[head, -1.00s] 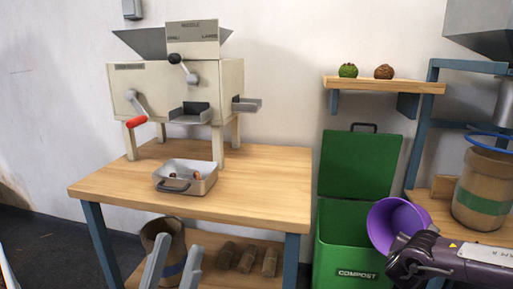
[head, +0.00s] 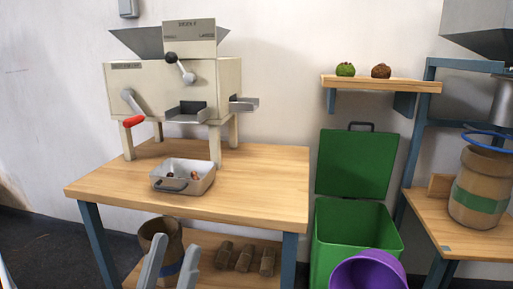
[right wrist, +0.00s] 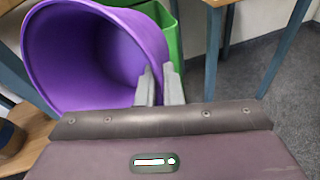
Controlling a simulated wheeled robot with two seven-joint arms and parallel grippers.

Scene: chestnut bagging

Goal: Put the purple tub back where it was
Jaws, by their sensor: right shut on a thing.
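The purple tub (head: 368,272) is at the bottom edge of the head view, partly cut off, in front of the green compost bin. In the right wrist view the tub (right wrist: 95,55) is tilted, its open mouth partly facing the camera, and looks empty. My right gripper (right wrist: 160,80) is shut on the tub's wall at the rim; it is out of the head view. My left gripper (head: 174,255) is low in the head view, its two fingers apart with nothing between them, in front of the table's lower shelf.
The open green compost bin (head: 322,240) stands between the wooden table (head: 240,205) and the blue-framed stand (head: 425,125). A metal tray (head: 205,183) and a cream machine (head: 215,90) are on the table. A brown sack (head: 478,175) sits on the stand at right.

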